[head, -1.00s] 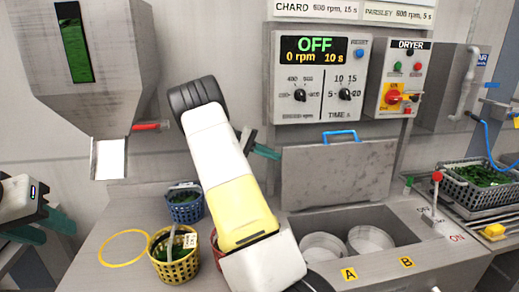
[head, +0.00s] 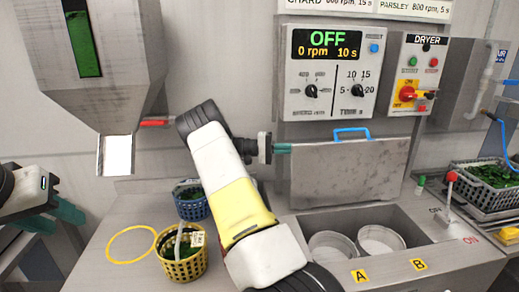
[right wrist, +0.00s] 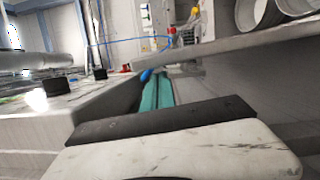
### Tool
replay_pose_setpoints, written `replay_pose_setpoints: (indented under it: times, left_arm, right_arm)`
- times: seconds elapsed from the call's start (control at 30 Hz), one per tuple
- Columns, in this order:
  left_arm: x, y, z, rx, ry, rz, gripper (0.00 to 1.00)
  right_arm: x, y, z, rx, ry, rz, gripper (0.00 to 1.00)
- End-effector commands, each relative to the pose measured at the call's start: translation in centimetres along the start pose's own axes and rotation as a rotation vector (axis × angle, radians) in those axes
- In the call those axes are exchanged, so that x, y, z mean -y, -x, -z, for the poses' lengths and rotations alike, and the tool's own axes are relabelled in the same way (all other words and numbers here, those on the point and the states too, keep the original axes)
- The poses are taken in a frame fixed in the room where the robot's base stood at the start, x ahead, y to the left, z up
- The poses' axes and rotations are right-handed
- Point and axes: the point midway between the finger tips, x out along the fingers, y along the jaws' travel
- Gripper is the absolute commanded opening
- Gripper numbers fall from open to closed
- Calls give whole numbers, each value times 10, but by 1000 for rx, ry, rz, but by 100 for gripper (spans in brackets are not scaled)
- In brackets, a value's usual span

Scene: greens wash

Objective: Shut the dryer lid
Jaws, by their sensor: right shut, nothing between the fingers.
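The dryer lid (head: 350,172) is a grey metal plate standing open, upright behind the dryer well (head: 408,213). Its blue handle (head: 352,132) is on the top edge. My right gripper (head: 284,148) is at the lid's upper left edge, its teal fingers together and empty; I cannot tell whether they touch the lid. In the right wrist view the shut fingers (right wrist: 156,92) point away, with a bit of blue by their tips. My left gripper (head: 54,217) is open and empty at the far left, away from the lid.
Two round drums (head: 380,243) sit in the well. A red-knobbed lever (head: 449,190) stands right of it. A yellow basket (head: 182,262) and blue basket (head: 192,203) of greens stand left of my right arm. The control box (head: 328,72) hangs above the lid.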

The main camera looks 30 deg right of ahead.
Motion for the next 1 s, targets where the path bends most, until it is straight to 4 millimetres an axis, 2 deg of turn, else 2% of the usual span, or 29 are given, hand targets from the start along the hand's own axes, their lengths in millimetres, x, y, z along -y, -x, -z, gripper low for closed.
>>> replay_pose_setpoints:
  times: [0.1, 0.2, 0.67, 0.87, 1.0]
  left_arm:
    - [0, 0, 0, 0, 0, 0, 36]
    - [0, 0, 0, 0, 0, 0, 36]
    - [0, 0, 0, 0, 0, 0, 36]
    - [0, 0, 0, 0, 0, 0, 36]
    - [0, 0, 0, 0, 0, 0, 36]
  right_arm:
    - [0, -13, 0, 1, 0, 1, 0]
    - [0, -17, 0, 0, 0, 0, 0]
    - [0, -18, -2, 0, -7, 3, 0]
    - [-2, -21, -16, 1, -64, 18, 0]
    - [-2, -26, -35, 1, -147, 38, 0]
